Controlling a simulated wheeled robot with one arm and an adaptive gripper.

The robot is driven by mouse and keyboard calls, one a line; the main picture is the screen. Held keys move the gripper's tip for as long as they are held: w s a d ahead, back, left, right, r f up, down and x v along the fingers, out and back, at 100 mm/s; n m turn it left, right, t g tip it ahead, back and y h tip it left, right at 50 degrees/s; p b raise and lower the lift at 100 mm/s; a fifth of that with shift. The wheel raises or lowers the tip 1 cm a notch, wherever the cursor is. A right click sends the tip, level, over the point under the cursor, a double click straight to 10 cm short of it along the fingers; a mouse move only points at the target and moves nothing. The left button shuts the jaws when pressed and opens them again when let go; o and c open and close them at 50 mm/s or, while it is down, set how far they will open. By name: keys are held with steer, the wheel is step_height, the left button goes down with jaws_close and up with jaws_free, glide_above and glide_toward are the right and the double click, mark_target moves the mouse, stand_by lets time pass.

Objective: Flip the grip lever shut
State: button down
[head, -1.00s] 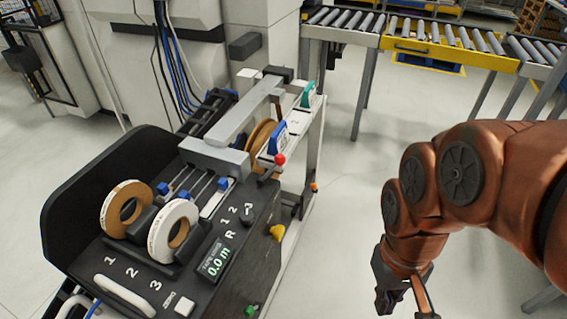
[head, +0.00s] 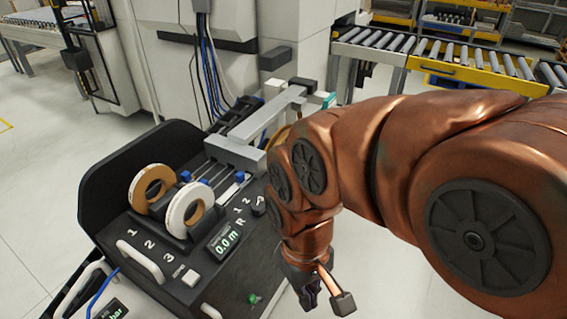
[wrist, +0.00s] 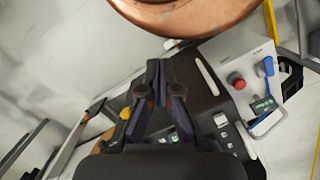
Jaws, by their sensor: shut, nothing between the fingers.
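My gripper (head: 308,296) hangs at the end of my copper arm, over the right side of the black console (head: 160,262) in the head view. In the wrist view my gripper (wrist: 160,84) has its dark fingers together with nothing between them. A blue lever-like handle (wrist: 268,66) stands by a red round knob (wrist: 236,81) on a pale panel at the right of the wrist view, apart from the fingers. I cannot tell whether this blue piece is the grip lever. My arm hides the console's right side in the head view.
A tan tape roll (head: 151,188) and a white tape roll (head: 190,207) stand on the console, left of my arm. A display (head: 223,241) reads 0.0 m. A grey beam (head: 262,118) rises behind. A roller conveyor (head: 470,58) is at the back.

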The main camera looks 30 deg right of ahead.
steer(key=w+a+r+g+y+b, duration=0.2)
steer(key=w+a+y, duration=0.6)
steer(key=w, duration=0.4)
steer(key=w+d+r+t+y+b, duration=0.1)
steer(key=w+d+t+y, duration=0.15)
steer(key=w, duration=0.35)
steer(key=w+d+r+t+y+b, duration=0.1)
steer(key=w+d+y, duration=0.3)
steer(key=w, duration=0.3)
steer(key=w+d+f+m+t+y+b, duration=0.1)
steer(key=w+d+f+m+t, duration=0.15)
steer(key=d, duration=0.55)
steer(key=w+d+f+m+t+y, duration=0.2)
steer(key=w+d+t, duration=0.2)
steer(key=d, duration=0.4)
steer(key=s+d+f+m+t+h, duration=0.1)
steer(key=d+f+t, duration=0.2)
steer(key=d, duration=0.3)
steer(key=s+d+f+m+t+h+b, duration=0.1)
steer(key=d+f+m+t, duration=0.1)
steer(key=d, duration=0.5)
steer(key=s+d+f+m+t+h, duration=0.1)
steer(key=d+f+t+h, duration=0.1)
steer(key=d+f, duration=0.3)
steer(key=shift+s+d+m+t+b, duration=0.35)
steer(key=shift+d+t, duration=0.3)
steer(key=shift+t, duration=0.25)
